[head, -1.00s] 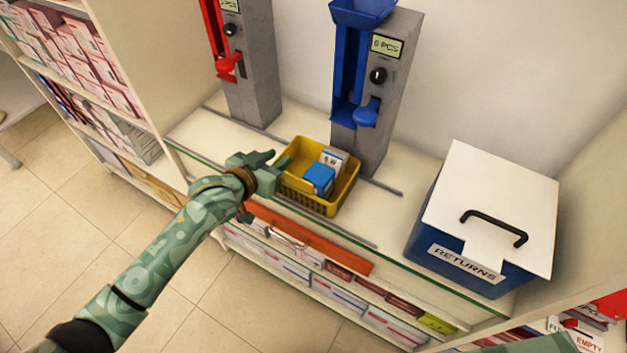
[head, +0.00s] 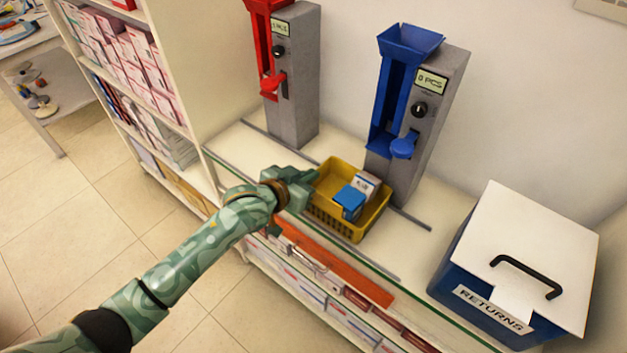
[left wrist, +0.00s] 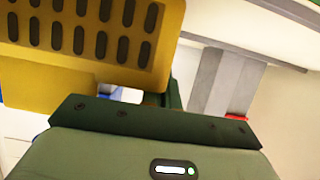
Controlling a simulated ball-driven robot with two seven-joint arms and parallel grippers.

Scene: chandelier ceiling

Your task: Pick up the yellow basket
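The yellow basket (head: 346,226) stands on the counter in front of the blue dispenser, with a blue box (head: 348,203) and a white box (head: 366,184) inside. My left gripper (head: 308,182) is at the basket's left rim, its fingers overlapping that edge. In the left wrist view, the slotted yellow wall (left wrist: 90,60) fills the upper left, close to the gripper. The fingertips are mostly hidden there, so whether they are closed on the rim is unclear. My right gripper is not visible.
The blue dispenser (head: 430,122) stands close behind the basket. A red dispenser (head: 298,85) stands farther left. A blue returns box (head: 484,297) with a white lid is on the right. A shelf unit (head: 190,75) bounds the counter's left end.

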